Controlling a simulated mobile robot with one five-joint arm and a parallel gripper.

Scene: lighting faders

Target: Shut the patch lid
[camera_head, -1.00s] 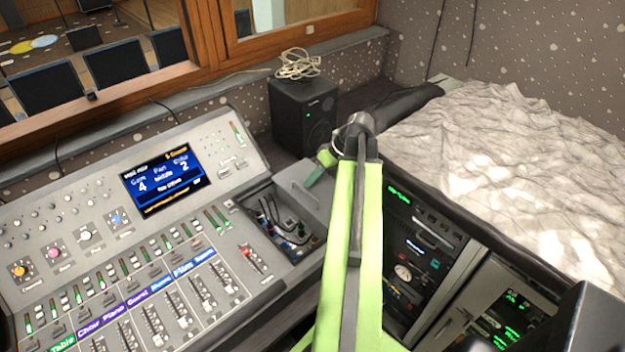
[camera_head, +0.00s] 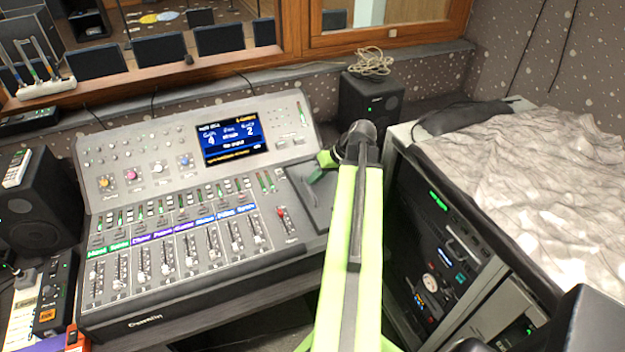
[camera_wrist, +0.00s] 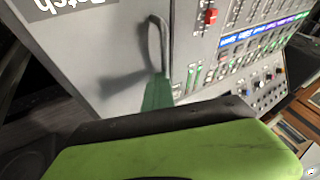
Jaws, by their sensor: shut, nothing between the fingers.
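The grey patch lid (camera_head: 322,205) lies down over the bay at the right end of the mixing console (camera_head: 200,262), and the sockets and cables under it are hidden. I cannot tell whether its edge is fully flush. In the wrist view the lid (camera_wrist: 105,45) fills the upper left, with an upside-down "Patch" label and a curved grey handle (camera_wrist: 165,40). My gripper (camera_head: 316,176) is shut and empty, at the lid's far part. Its green fingertip (camera_wrist: 157,93) shows close to the handle's lower end; whether it touches is unclear.
A black speaker (camera_head: 370,103) with a coiled cable stands behind the lid. Faders, knobs and a lit screen (camera_head: 232,140) lie left of the lid.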

